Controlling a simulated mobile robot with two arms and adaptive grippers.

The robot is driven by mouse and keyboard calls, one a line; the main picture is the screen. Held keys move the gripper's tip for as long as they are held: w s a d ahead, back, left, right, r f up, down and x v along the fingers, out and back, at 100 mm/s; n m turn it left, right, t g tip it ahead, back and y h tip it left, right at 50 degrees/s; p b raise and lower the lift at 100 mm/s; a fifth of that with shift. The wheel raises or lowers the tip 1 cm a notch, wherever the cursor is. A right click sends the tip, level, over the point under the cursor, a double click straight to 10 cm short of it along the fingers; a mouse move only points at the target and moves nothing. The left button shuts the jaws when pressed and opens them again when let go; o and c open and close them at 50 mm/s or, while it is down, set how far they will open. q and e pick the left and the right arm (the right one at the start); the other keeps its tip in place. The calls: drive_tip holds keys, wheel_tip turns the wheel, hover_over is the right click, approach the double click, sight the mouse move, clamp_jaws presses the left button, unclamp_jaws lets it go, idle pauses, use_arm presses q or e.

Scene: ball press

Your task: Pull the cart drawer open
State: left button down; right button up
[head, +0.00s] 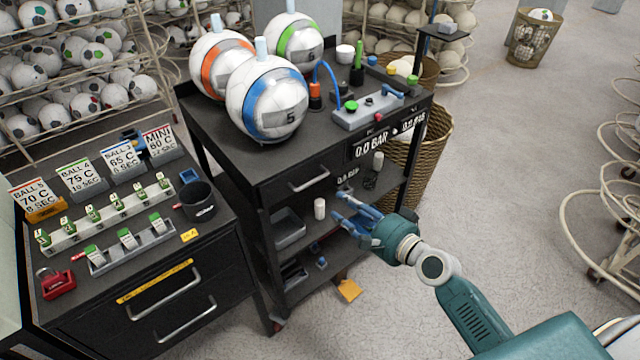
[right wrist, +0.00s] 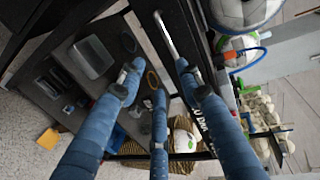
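The dark cart (head: 245,150) stands in the middle of the head view with three large balls on top. Its drawer sits just under the top and looks closed, with a silver bar handle (head: 310,181). My right gripper (head: 350,214) has blue fingers and is open and empty, in front of the cart, below and to the right of the handle. In the right wrist view the handle (right wrist: 166,36) shows beyond the spread fingertips (right wrist: 158,68), apart from them. My left gripper is not in view.
A cabinet (head: 165,300) with two drawers, holding label cards and a black cup (head: 197,203), stands at the left. A wicker basket (head: 430,150) is behind the cart's right side. The floor at the lower right is mostly clear.

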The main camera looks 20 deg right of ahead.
drive_tip(key=r+x, duration=0.2)
drive_tip(key=x, duration=0.8)
drive_tip(key=shift+w+a+f+p, duration=0.25)
drive_tip(key=shift+w+a+p, duration=0.15)
clamp_jaws()
